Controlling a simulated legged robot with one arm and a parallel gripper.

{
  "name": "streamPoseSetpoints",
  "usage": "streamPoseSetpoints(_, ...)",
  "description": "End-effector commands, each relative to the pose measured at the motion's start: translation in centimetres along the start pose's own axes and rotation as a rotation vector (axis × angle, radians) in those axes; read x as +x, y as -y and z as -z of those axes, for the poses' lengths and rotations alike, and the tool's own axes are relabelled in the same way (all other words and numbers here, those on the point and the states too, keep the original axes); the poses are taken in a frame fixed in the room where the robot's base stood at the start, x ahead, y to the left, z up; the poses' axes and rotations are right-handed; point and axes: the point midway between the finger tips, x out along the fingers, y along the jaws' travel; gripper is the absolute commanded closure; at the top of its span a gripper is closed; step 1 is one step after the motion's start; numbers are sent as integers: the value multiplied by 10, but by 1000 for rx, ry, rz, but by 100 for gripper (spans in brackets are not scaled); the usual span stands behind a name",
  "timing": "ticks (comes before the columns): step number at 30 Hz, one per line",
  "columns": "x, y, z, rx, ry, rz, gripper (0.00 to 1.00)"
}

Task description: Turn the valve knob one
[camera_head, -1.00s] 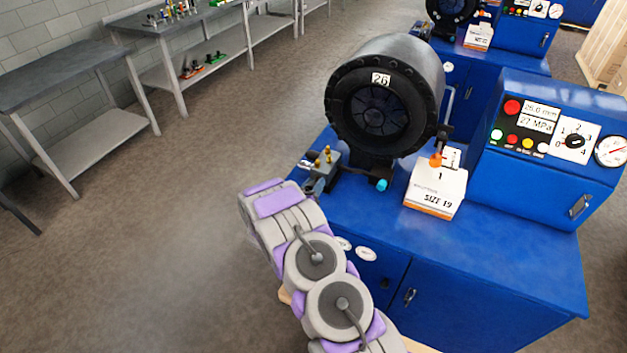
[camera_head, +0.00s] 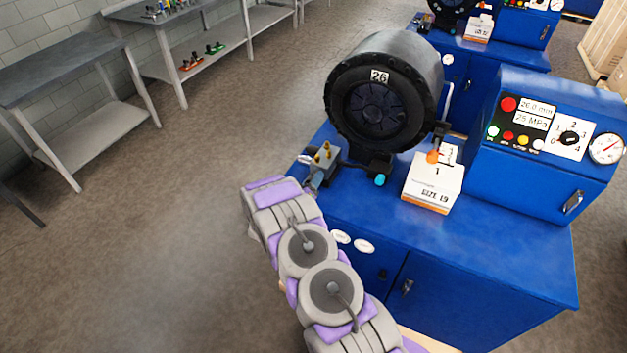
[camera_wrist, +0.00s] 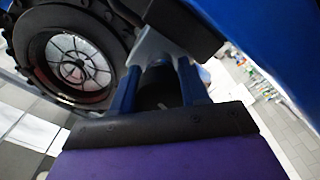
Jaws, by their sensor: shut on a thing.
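A grey valve block (camera_head: 324,157) with brass fittings sits on the left edge of the blue crimper bench, left of the crimping head. In the wrist view its grey body (camera_wrist: 160,43) is seen close up. My gripper (camera_wrist: 157,75) has its two blue fingers on either side of a dark, rounded valve knob (camera_wrist: 157,92), shut on it below the grey body. The knob's markings and turn angle cannot be read. In the head view my arm hides most of the gripper and the knob.
The black crimping head (camera_head: 380,95) stands just right of the valve block. A white SIZE 19 box (camera_head: 432,185) and a control panel (camera_head: 545,135) with dial and gauge are farther right. Grey tables (camera_head: 60,70) stand at the left; the floor between is free.

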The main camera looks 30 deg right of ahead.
Motion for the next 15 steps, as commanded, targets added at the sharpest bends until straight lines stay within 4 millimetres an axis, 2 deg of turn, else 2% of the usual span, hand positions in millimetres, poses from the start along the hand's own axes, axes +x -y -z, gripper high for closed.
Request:
streamPoseSetpoints(4,-1,3,1,-1,-2,6,86)
streamPoseSetpoints(5,-1,3,1,-1,-2,7,54)
streamPoseSetpoints(12,-1,1,0,1,-2,3,31)
streamPoseSetpoints(15,-1,0,0,2,-2,2,30)
